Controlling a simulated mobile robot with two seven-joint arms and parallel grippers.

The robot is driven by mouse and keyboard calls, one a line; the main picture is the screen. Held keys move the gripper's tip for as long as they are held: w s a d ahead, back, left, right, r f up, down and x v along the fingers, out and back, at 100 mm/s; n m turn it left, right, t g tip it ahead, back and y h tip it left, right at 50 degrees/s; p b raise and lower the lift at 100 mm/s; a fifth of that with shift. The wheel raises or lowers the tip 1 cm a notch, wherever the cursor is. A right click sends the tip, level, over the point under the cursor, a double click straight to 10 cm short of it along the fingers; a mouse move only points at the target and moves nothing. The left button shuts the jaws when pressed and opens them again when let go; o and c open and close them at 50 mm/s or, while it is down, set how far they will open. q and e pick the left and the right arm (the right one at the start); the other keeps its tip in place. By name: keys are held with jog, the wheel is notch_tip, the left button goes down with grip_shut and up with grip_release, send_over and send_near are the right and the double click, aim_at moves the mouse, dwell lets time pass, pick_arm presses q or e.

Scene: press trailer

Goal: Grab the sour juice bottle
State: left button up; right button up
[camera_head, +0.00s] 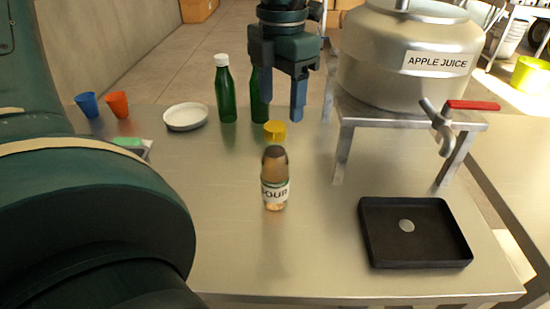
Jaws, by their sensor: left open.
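The sour juice bottle (274,180) stands upright near the middle of the metal table in the head view. It is small and brownish, with a dark top and a white label partly reading "OUR". My left gripper (282,100) points down, open and empty, above the back part of the table. In the picture it is above the bottle and apart from it. One finger overlaps a green bottle (259,112); I cannot tell whether they touch. My right gripper is not in view.
A yellow cup (275,130) stands just behind the sour bottle. Another green bottle (226,90), a white plate (186,116), and blue (89,105) and orange (117,105) cups are behind left. A black tray (374,254) and an apple juice pot (375,65) on a stand are right.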

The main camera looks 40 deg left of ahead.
aim_at(275, 126)
pick_arm(q)
jog(key=f, duration=0.2)
jog(key=s+f, duration=0.1)
jog(key=f, duration=0.1)
jog(key=shift+s+a+f+p, duration=0.15)
jog(key=shift+f+p, duration=0.2)
jog(key=shift+f, duration=0.45)
grip_shut()
jog(key=shift+r, duration=0.1)
